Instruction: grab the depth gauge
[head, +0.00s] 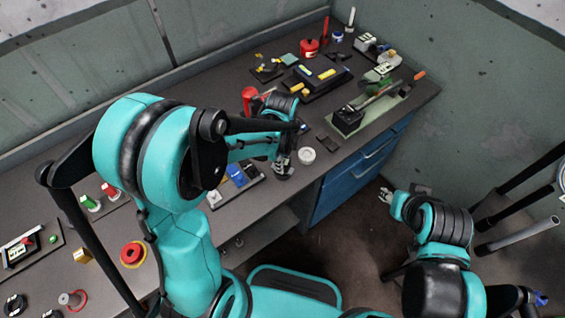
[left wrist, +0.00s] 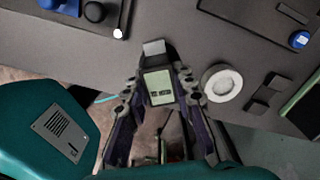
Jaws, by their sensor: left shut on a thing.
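The depth gauge (left wrist: 158,88), a dark instrument with a pale digital display and a light grey tip, sits between the fingers of my left gripper (left wrist: 160,97) in the left wrist view. The gripper is shut on it, with a finger on each side. In the head view my left gripper (head: 284,162) is at the front edge of the workbench, and the gauge is mostly hidden there and hard to make out. My right gripper (head: 385,196) is out over the floor, away from the bench; its fingers are too small to read.
A white round dish (head: 306,156) lies just right of my left gripper, also in the left wrist view (left wrist: 222,84). Dark small blocks (head: 327,143) lie beyond it. A tray with a blue item (head: 237,176) is to the left. Blue drawers (head: 350,180) are below the bench.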

